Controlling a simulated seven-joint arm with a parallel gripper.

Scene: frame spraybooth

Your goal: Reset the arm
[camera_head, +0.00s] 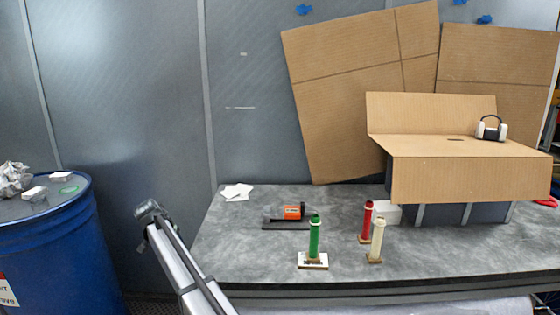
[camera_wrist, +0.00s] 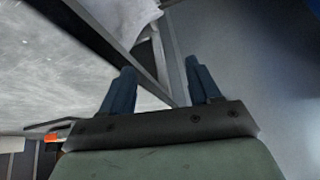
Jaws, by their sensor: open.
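My gripper (camera_wrist: 160,80) is in the wrist view, with its two dark blue fingers apart and nothing between them. Beyond the fingers are a table edge and a grey panel. The grey table top (camera_wrist: 50,60) fills the left of that view. In the head view, a part of my arm rises from the bottom edge, left of the table (camera_head: 250,250). I cannot make out the gripper's fingers there.
On the table stand a green cylinder (camera_head: 314,240), a red cylinder (camera_head: 366,220) and a cream cylinder (camera_head: 377,240). Behind them are an orange item (camera_head: 293,212) and a cardboard-topped box (camera_head: 470,175) bearing headphones (camera_head: 491,130). A blue drum (camera_head: 55,250) stands at left.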

